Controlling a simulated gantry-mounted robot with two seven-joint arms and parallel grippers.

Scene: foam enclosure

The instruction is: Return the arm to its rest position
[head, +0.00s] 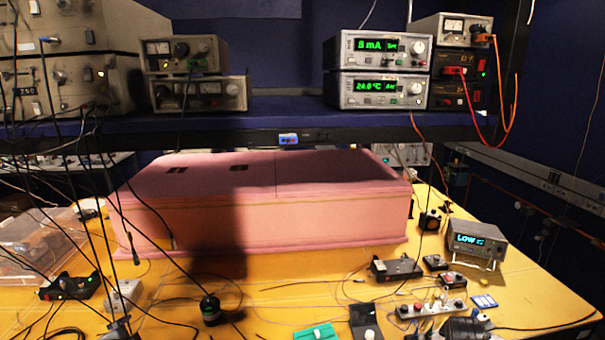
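Neither of my arms nor my grippers can be made out in the head view. A long pink foam enclosure (330,212) sits closed on the yellow table, with small dark slots in its lid. A dark shadow falls across its front face.
Bench instruments (382,90) fill the shelf (300,110) above the enclosure. A meter reading LOW (476,242) stands at the right of the table (540,290). Small boxes, a black knob-like object (210,308) and loose cables clutter the front. A clear plastic box (38,245) stands at left.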

